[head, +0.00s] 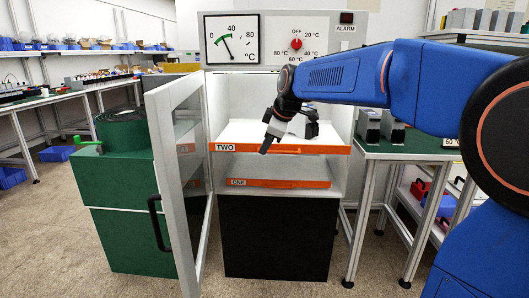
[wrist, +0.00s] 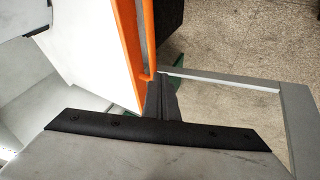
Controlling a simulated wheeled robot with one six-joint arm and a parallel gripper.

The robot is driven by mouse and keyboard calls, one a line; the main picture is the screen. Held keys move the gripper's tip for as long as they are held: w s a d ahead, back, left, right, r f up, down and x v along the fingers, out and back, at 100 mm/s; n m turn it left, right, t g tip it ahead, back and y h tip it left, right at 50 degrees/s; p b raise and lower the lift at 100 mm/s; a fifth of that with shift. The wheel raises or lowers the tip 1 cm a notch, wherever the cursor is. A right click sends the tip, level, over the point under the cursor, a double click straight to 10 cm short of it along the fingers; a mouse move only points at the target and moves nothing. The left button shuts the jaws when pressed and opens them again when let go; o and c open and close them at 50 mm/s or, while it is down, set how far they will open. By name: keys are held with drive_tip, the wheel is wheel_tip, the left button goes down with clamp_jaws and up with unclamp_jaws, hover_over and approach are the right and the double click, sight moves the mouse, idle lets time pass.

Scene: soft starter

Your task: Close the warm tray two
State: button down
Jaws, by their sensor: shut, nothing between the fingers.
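Warm tray two (head: 240,133) is the upper white tray in the oven cabinet, with an orange front labelled TWO. Its front stands farther out than the orange front of tray ONE (head: 285,184) below, so it looks pulled out. My gripper (head: 268,144) is shut and empty, pointing down at the middle of tray two's front. In the wrist view my gripper's fingers (wrist: 161,98) are beside the end of the orange handle (wrist: 149,76); whether they touch it I cannot tell. The wrist view also shows the orange front (wrist: 126,35).
The glazed cabinet door (head: 180,180) stands open at the left, with a black handle (head: 158,222). A green cabinet (head: 115,180) is beyond it. A green-topped bench (head: 410,148) stands at the right. Above the tray are a temperature dial (head: 232,40) and a red knob (head: 296,43).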

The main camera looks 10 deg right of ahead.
drive_tip(key=w+d, duration=0.2)
drive_tip(key=w, duration=0.5)
drive_tip(key=w+d, duration=0.2)
drive_tip(key=w, duration=0.5)
drive_tip(key=w+d, duration=0.3)
drive_tip(key=w, duration=0.4)
drive_tip(key=shift+w, duration=0.1)
